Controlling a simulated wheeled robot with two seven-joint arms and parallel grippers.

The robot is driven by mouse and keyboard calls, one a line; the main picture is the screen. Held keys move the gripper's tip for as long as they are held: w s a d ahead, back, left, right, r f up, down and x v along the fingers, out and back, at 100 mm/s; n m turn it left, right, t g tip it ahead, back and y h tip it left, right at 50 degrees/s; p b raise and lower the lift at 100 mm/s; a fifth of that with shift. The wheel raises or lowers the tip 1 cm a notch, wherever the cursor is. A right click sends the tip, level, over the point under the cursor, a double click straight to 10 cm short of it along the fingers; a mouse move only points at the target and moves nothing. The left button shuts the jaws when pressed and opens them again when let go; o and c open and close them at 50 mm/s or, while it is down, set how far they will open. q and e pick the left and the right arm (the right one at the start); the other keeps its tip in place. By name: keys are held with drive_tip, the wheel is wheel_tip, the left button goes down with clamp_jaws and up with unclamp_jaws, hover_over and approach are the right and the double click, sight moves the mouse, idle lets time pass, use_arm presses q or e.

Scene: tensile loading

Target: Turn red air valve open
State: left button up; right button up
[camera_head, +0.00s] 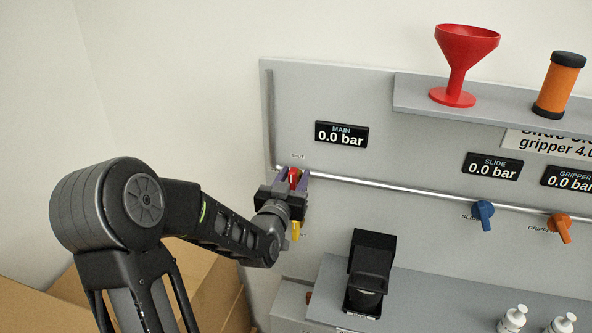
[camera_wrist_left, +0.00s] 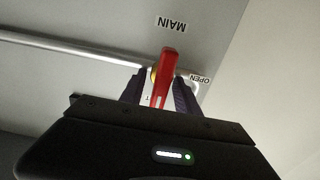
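The red air valve handle (camera_head: 293,178) is at the left end of the pipe on the grey panel, mostly hidden by my left gripper (camera_head: 291,182). In the left wrist view the red handle (camera_wrist_left: 169,68) stands between the two dark purple fingers of my left gripper (camera_wrist_left: 160,82). The right-hand finger looks close to the handle; a gap with a brass part shows on the other side, so the fingers look open around it. The MAIN gauge (camera_head: 341,134) reads 0.0 bar. An OPEN label (camera_wrist_left: 200,79) is beside the valve. My right gripper is not in view.
A blue valve (camera_head: 484,214) and an orange valve (camera_head: 562,227) are further right on the pipe (camera_head: 400,190). A red funnel (camera_head: 464,62) and an orange cylinder (camera_head: 559,85) stand on the shelf above. A black device (camera_head: 369,270) and white bottles (camera_head: 513,319) are below.

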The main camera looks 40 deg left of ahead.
use_arm(q)
drive_tip(key=shift+x, duration=0.85)
drive_tip(key=shift+c, duration=0.6)
clamp_jaws()
